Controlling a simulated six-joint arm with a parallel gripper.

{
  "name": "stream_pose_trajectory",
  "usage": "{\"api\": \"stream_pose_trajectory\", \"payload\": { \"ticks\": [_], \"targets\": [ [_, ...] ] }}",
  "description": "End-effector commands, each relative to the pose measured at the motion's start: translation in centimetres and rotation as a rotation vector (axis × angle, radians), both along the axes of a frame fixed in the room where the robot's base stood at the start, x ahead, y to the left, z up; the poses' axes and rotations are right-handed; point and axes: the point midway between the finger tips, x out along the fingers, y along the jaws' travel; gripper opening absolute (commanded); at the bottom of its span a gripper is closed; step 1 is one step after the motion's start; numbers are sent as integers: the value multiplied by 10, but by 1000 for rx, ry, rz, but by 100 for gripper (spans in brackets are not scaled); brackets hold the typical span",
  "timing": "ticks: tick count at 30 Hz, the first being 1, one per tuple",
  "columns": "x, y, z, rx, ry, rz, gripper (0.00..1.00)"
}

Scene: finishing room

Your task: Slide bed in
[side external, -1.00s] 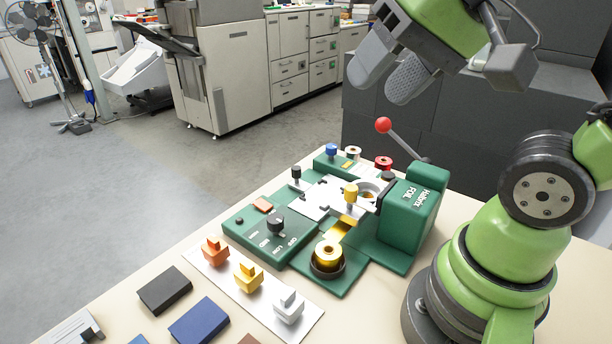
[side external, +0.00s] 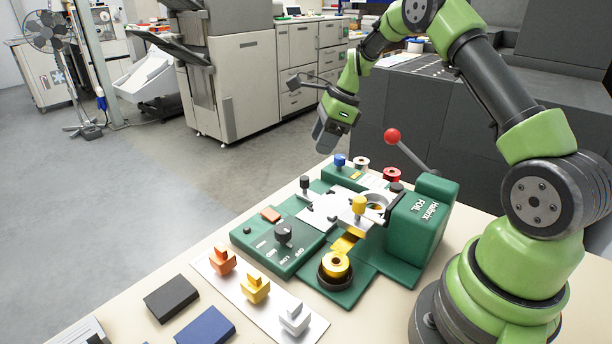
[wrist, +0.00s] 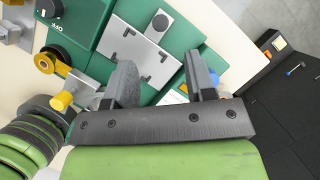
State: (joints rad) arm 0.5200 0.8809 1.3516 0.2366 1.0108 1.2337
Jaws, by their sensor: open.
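The bed (side external: 322,208) is a flat silver plate with dark corner clips, lying on the green foil press (side external: 432,228). It extends out to the left of the press head. A black knob (side external: 305,184) stands at its outer end. In the wrist view the bed (wrist: 128,52) lies beyond my fingers, with the black knob (wrist: 160,22) on a silver strip. My gripper (side external: 329,138) is open and empty, in the air above and behind the bed. In the wrist view my gripper (wrist: 160,78) has its two grey fingers well apart, with nothing between them.
A red-ball lever (side external: 392,136) rises behind the press head. A yellow knob (side external: 359,204) and a gold foil roll (side external: 336,266) stand in front of the bed. A blue knob (side external: 340,160) is behind it. Orange, yellow and white handled blocks (side external: 256,288) stand at the front.

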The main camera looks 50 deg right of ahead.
Motion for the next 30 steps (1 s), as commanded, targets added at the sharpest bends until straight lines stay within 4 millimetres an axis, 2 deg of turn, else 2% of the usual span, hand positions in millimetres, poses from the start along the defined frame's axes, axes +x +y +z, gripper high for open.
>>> {"api": "stream_pose_trajectory", "payload": {
  "ticks": [5,12,18,23,30],
  "targets": [
    [4,3,-18,7,8,-10,50],
    [16,16,-60,5,8,-7,50],
    [24,23,-86,5,6,-8,50],
    [26,26,-93,4,5,-8,50],
    [27,26,-94,4,4,-8,50]
  ]
}}
